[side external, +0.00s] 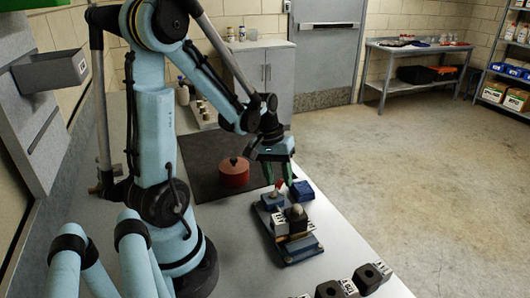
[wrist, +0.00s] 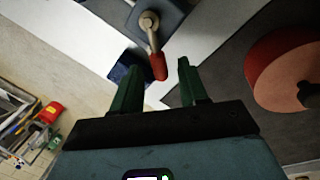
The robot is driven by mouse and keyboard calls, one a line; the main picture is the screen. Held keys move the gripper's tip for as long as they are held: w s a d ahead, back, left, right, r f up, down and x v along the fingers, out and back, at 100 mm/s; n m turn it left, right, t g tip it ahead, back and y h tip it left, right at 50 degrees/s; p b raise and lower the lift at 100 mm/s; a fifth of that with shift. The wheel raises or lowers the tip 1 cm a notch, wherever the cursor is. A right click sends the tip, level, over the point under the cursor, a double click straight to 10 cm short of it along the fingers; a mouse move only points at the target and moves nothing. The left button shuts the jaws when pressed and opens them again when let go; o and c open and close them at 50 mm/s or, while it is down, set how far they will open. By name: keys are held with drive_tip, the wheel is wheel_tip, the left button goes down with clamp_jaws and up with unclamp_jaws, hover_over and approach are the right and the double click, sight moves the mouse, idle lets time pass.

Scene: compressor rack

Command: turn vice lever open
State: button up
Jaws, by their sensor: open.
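The vice (side external: 285,241) stands on the bench with a blue base. Its lever (side external: 277,188) has a red handle and sits at the vice's far end, just below my gripper (side external: 279,181). In the wrist view the lever's grey arm runs from a round pivot (wrist: 149,20) to the red handle (wrist: 158,66). My gripper (wrist: 160,70) is open, its green fingers pointing down toward the lever. The handle's end shows between the two fingertips in that view. I cannot tell whether a finger touches it.
A blue block (side external: 301,190) lies close to the vice's right. A red round pot (side external: 233,173) stands on a dark mat (side external: 200,148) to the left. Dark labelled blocks (side external: 370,277) line the near bench edge. The bench's right edge drops to open floor.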

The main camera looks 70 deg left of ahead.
clamp_jaws()
idle(0.4)
drive_tip(key=s+n, duration=0.1)
drive_tip(key=n, duration=0.1)
drive_tip(key=a+n, duration=0.1)
drive_tip(key=n, duration=0.1)
drive_tip(key=shift+s+y, duration=0.4)
drive_tip(key=shift+s+n+t+y, duration=0.2)
drive_tip(key=shift+s+n, duration=0.35)
drive_tip(key=shift+n, duration=0.7)
drive_tip(key=shift+s+n+t+y, duration=0.15)
drive_tip(key=shift+s+n, duration=0.35)
drive_tip(key=shift+n, duration=0.75)
unclamp_jaws()
drive_tip(key=shift+r, duration=0.1)
